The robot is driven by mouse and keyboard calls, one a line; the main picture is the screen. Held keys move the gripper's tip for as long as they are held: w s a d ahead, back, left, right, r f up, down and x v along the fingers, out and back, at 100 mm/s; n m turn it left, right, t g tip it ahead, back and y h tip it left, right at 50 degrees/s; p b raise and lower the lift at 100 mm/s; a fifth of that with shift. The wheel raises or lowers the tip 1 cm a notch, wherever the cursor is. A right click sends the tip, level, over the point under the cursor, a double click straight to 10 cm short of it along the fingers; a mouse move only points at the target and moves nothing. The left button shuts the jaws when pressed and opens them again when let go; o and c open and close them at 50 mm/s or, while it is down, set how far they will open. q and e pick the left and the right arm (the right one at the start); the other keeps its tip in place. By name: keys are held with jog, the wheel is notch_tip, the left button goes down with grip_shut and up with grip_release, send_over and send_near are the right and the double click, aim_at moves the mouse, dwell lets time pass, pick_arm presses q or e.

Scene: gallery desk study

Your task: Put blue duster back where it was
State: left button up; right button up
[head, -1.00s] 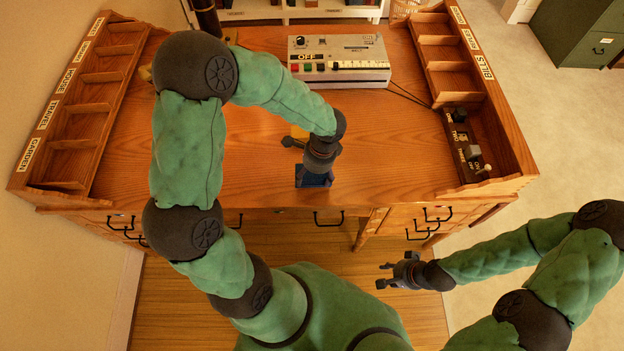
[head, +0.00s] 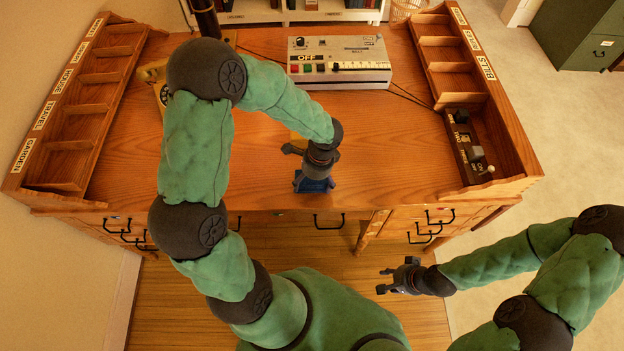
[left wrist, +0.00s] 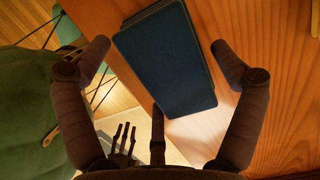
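The blue duster (head: 316,186) is near the front edge of the desk (head: 390,150), under my left gripper (head: 308,176). In the left wrist view the duster (left wrist: 165,62) is a dark blue block between the two fingers of my left gripper (left wrist: 160,50). My right gripper (head: 383,280) is open and empty, in front of the desk.
A grey console with buttons (head: 340,62) stands at the back of the desk. Labelled wooden racks line the left (head: 75,110) and right (head: 470,90) sides. A small switch box (head: 470,150) sits in the right rack. The desk's middle right is clear.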

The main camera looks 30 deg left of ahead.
dwell(0.3)
pick_arm(q)
notch_tip(320, 180, up, 12)
jog(key=d+p, duration=0.1)
jog(key=p, duration=0.3)
jog(key=shift+w+d+p, duration=0.25)
jog(key=shift+w+p, duration=0.05)
jog(key=shift+w, duration=0.15)
